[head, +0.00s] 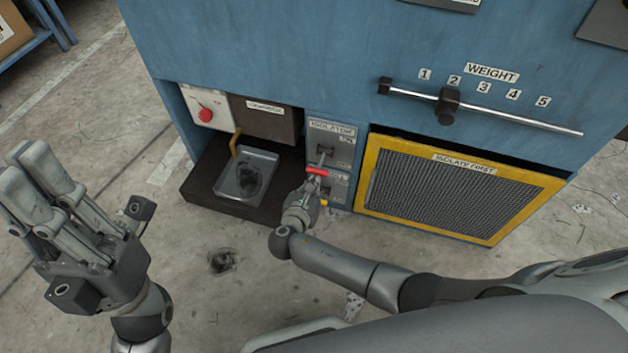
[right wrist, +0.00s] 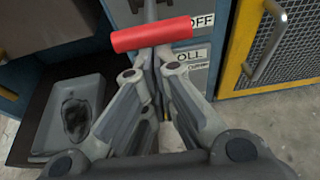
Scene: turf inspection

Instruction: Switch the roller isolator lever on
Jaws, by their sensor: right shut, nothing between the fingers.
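The isolator panel (head: 333,130) has ON at its top and OFF lower down. The isolator lever's red handle (head: 317,171) stands out from the panel at the OFF end, so the lever is down. In the right wrist view the red handle (right wrist: 152,34) lies crosswise beside the OFF label. My right gripper (head: 308,184) is shut and empty, just below the handle. In the right wrist view its fingertips (right wrist: 152,62) come together right under the handle; whether they touch it I cannot tell. My left gripper (head: 32,178) is open and empty, far left of the panel.
A yellow-framed mesh guard (head: 460,235) is right of the panel. A dark ledge with a grey tray (head: 247,175) and a red button (head: 206,115) are to its left. The weight slider bar (head: 500,113) crosses the machine above. The floor in front is mostly open.

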